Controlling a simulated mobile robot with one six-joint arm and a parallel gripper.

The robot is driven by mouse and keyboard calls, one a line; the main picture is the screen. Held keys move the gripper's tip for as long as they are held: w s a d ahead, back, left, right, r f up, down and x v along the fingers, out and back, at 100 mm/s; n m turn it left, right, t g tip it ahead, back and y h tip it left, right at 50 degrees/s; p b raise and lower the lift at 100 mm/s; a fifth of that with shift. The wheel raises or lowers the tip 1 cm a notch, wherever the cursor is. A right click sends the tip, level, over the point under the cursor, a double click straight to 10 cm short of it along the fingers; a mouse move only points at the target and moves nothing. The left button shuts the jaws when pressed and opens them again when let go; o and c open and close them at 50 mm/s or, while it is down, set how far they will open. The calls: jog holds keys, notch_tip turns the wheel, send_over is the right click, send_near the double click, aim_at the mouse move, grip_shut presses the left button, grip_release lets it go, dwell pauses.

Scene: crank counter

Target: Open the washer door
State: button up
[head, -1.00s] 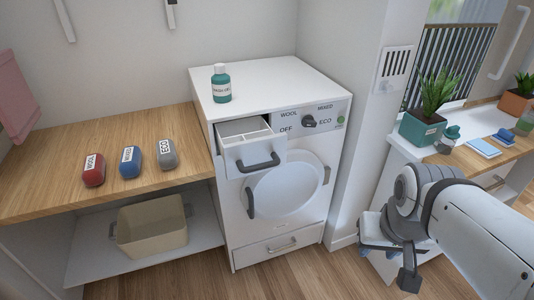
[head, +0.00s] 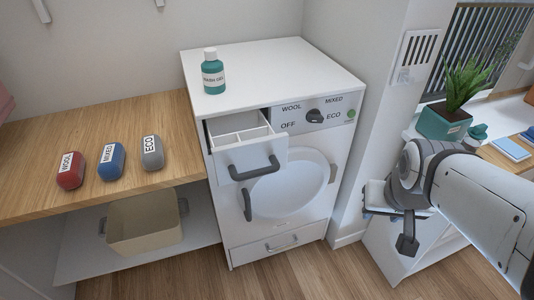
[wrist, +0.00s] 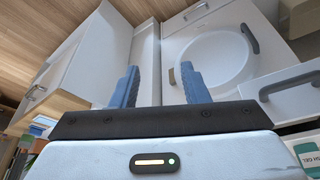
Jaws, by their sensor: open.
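The white washer (head: 268,150) stands in the middle of the head view. Its round door (head: 291,190) looks shut, with a dark grey handle (head: 247,204) at its left edge. The wrist view is rolled over and shows the door (wrist: 214,57) and its handle (wrist: 250,39) at upper right. My gripper (wrist: 160,85) is open, with its two blue fingers apart and nothing between them. In the head view my arm is to the right of the washer. My gripper is clear of the door handle.
The detergent drawer (head: 250,157) is pulled out above the door, its handle (head: 254,169) sticking forward. A wall edge (head: 372,110) stands right of the washer, then a counter with a potted plant (head: 444,122). A wooden counter (head: 40,140) and beige bin (head: 143,226) are at left. Floor in front looks clear.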

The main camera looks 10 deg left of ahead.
jog(key=w+a+f+n+t+y+b, duration=0.15)
jog(key=w+a+f+t+b, duration=0.4)
jog(key=w+f, duration=0.75)
jog(key=n+t+y+b, duration=0.3)
jog(key=n+y+b, duration=0.2)
jog(key=b, duration=0.9)
send_near(250, 208)
jog(key=w+d+r, duration=0.5)
jog(key=w+d, duration=0.1)
jog(key=d, duration=0.3)
jog(key=s+a+f+n+y+b, duration=0.2)
jog(key=a+f+y+b, duration=0.4)
jog(key=a+f, duration=0.3)
jog(key=shift+m+t+h, duration=0.25)
jog(key=shift+t, duration=0.2)
jog(key=x, duration=0.7)
jog(key=shift+a+r, duration=0.3)
jog(key=shift+a, duration=0.05)
jog(key=shift+s, duration=0.1)
jog(key=shift+c, duration=0.5)
grip_shut()
